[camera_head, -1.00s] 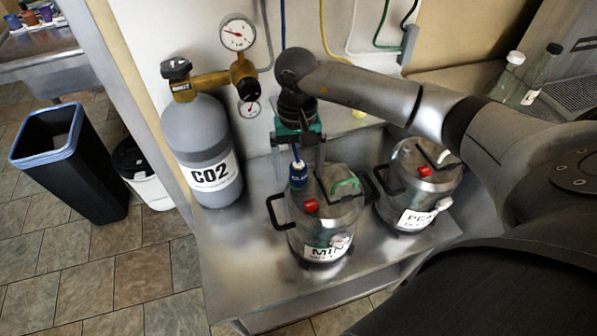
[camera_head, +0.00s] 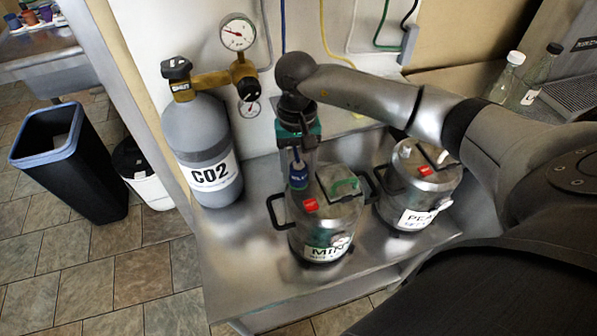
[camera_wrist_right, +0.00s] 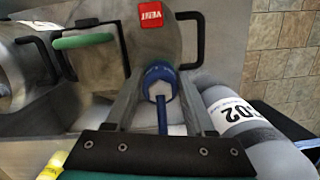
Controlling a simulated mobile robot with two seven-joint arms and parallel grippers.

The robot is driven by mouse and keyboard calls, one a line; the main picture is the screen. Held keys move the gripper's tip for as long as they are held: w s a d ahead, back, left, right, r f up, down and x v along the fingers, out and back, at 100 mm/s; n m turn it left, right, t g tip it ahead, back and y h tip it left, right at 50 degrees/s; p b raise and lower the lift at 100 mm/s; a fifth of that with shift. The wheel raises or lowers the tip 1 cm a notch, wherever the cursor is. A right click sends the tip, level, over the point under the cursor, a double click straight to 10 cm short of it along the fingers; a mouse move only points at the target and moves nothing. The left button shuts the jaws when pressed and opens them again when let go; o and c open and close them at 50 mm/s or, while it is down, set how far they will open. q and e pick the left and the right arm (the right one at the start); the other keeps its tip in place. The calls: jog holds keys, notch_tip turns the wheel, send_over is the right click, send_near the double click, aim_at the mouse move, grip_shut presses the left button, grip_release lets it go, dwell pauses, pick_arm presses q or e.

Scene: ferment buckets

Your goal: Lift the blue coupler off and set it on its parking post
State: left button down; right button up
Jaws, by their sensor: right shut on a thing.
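The blue coupler (camera_head: 298,176) shows at the left rim of the steel keg marked MIN (camera_head: 325,215), whose label is partly covered. It also shows in the wrist view (camera_wrist_right: 158,78) as a blue ring with a blue stem toward the gripper. My right gripper (camera_head: 299,170) reaches down over it and is shut on it, with a finger on each side in the wrist view. I cannot tell whether the coupler still touches the keg. I cannot make out the parking post. My left gripper is not in view.
A grey CO2 cylinder (camera_head: 203,145) with a gauge (camera_head: 238,33) stands just left of the gripper. A second keg (camera_head: 418,185) stands at right. The MIN keg has a green handle (camera_head: 344,186) and red tag (camera_head: 311,205). The steel bench (camera_head: 235,270) is clear in front.

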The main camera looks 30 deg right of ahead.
aim_at(298, 165)
grip_shut()
jog(key=shift+r, duration=0.1)
notch_tip(298, 165, up, 20)
jog(key=p, duration=0.2)
dwell(0.6)
